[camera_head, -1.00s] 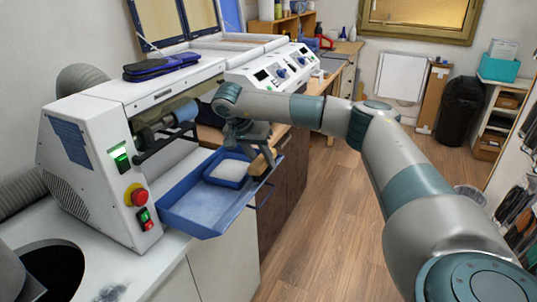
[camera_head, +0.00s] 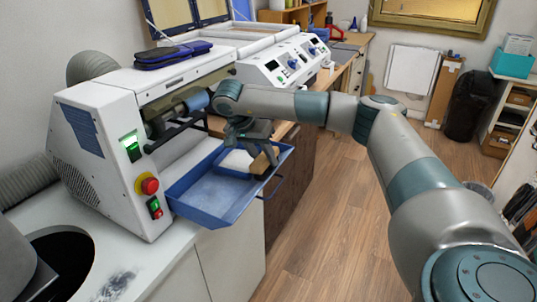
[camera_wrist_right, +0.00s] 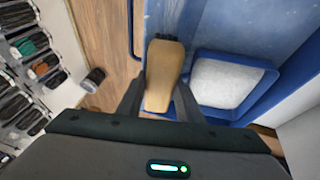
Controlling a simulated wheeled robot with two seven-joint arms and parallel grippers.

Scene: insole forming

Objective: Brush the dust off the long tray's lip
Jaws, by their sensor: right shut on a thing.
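The long blue tray (camera_head: 207,196) juts out from the front of the white machine, its raised lip running along its edge. A small blue box (camera_head: 238,172) with a white pad stands at the tray's far end, partly behind my gripper. My right gripper (camera_head: 258,150) is above that far end, shut on the wooden handle of a brush (camera_head: 265,161). In the right wrist view the brush (camera_wrist_right: 163,78) lies between the fingers, its dark bristles over the tray (camera_wrist_right: 228,25) near the lip. I cannot tell whether the bristles touch. My left gripper is not in view.
The white machine (camera_head: 95,160) with a red button stands behind the tray on the left. A dark blue folded item (camera_head: 172,54) lies on top of it. A round black opening (camera_head: 62,258) is in the white worktop at lower left. Open wooden floor (camera_head: 335,200) lies to the right.

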